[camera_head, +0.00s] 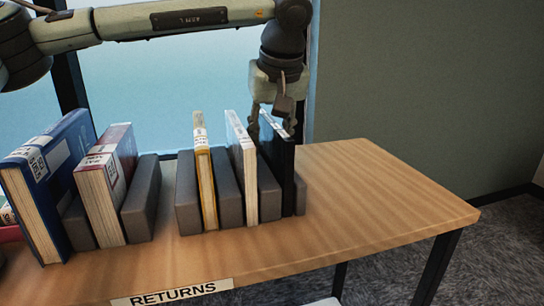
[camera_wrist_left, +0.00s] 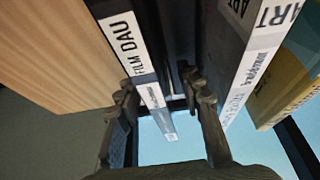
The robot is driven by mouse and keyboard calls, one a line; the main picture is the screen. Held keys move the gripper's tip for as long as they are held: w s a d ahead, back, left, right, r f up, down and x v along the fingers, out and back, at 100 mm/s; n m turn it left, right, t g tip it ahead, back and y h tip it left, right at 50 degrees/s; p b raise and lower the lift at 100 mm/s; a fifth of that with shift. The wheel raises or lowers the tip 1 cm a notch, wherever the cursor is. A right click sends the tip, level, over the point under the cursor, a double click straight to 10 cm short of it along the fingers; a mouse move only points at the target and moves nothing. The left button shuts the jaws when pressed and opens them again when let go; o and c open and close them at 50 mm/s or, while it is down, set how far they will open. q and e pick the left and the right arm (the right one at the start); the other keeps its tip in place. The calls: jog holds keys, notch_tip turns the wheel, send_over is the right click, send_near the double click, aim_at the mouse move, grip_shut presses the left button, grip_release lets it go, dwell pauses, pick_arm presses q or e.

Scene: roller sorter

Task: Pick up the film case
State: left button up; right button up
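The film case (camera_head: 278,172) is black and thin. It stands upright at the right end of the row in the head view. In the left wrist view its white label strip (camera_wrist_left: 131,47) reads "FILM DAU". My left gripper (camera_head: 272,124) reaches down from above over the top of the case. In the left wrist view its fingers (camera_wrist_left: 160,92) are apart, one on each side of the case's top, with gaps visible. Contact is not clear. The lower part of the case is partly hidden by dark grey dividers. My right gripper is not in view.
A white book (camera_head: 241,165) stands just left of the case, past a grey divider (camera_head: 268,192). A yellow book (camera_head: 205,175), a red book (camera_head: 103,190) and a blue book (camera_head: 48,190) stand farther left. The wooden table (camera_head: 390,205) is clear to the right.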

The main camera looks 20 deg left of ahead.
pick_arm(q)
jog(key=shift+f, duration=0.2)
dwell(0.3)
grip_shut()
